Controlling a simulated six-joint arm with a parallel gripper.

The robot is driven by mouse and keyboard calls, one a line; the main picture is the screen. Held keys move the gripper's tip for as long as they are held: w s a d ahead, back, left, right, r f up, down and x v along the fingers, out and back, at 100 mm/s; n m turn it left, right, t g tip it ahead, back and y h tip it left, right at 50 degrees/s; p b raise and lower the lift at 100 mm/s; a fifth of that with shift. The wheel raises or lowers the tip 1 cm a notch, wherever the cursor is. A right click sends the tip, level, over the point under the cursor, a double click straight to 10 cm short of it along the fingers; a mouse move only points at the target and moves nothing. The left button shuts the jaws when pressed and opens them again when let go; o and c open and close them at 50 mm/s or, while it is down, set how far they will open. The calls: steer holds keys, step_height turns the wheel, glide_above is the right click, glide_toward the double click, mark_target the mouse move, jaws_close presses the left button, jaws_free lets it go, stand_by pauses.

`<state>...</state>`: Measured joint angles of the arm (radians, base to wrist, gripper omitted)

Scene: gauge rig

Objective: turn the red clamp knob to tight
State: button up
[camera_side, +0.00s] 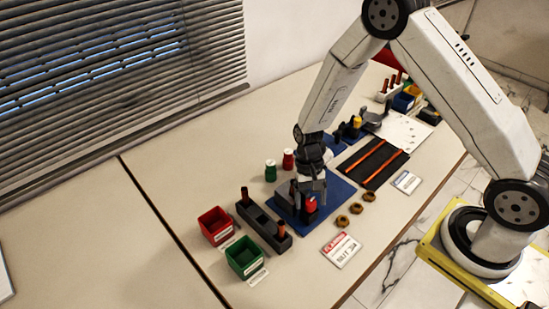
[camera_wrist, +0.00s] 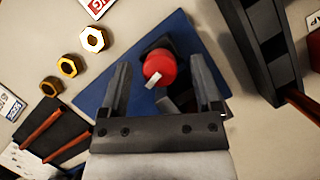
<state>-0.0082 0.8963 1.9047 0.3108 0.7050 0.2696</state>
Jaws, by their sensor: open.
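The red clamp knob (camera_wrist: 158,66) sits on a dark fixture on a blue mat (camera_wrist: 95,88). It is round and has a pale pointer bar that points down and to the left in the wrist view. In the side view the knob (camera_side: 310,205) shows just below my gripper (camera_side: 308,188). In the wrist view my gripper (camera_wrist: 163,88) is open, with one finger on each side of the knob and visible gaps between. I cannot tell how far the fingertips are above the knob. Any marks for tight are not readable.
Brass nuts (camera_side: 356,208) lie right of the mat. A dark block (camera_side: 263,225) with upright orange-brown pins stands at the left, near a red bin (camera_side: 215,225) and a green bin (camera_side: 245,258). A black tray (camera_side: 373,163) with orange rods lies behind. A sign card (camera_side: 341,249) lies in front.

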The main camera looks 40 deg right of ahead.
steer(key=v, duration=0.7)
steer(key=shift+w+r, duration=0.15)
steer(key=shift+r, duration=0.2)
steer(key=shift+d, duration=0.1)
steer(key=shift+c, duration=1.4)
steer(key=a+n+h, duration=0.1)
steer(key=n+h, duration=0.1)
steer(key=n, duration=0.4)
steer(key=a+n+t+h, duration=0.1)
steer(key=a+n+h, duration=0.1)
steer(key=n, duration=0.4)
steer(key=s+a+n+h, duration=0.1)
steer(key=n+h, duration=0.1)
steer(key=n, duration=0.4)
steer(key=shift+s+a+f, duration=0.15)
steer(key=shift+a+f, duration=0.1)
steer(key=shift+a, duration=0.05)
steer(key=shift+f, duration=0.1)
steer(key=shift+t, duration=0.3)
steer(key=shift+x, duration=3.8)
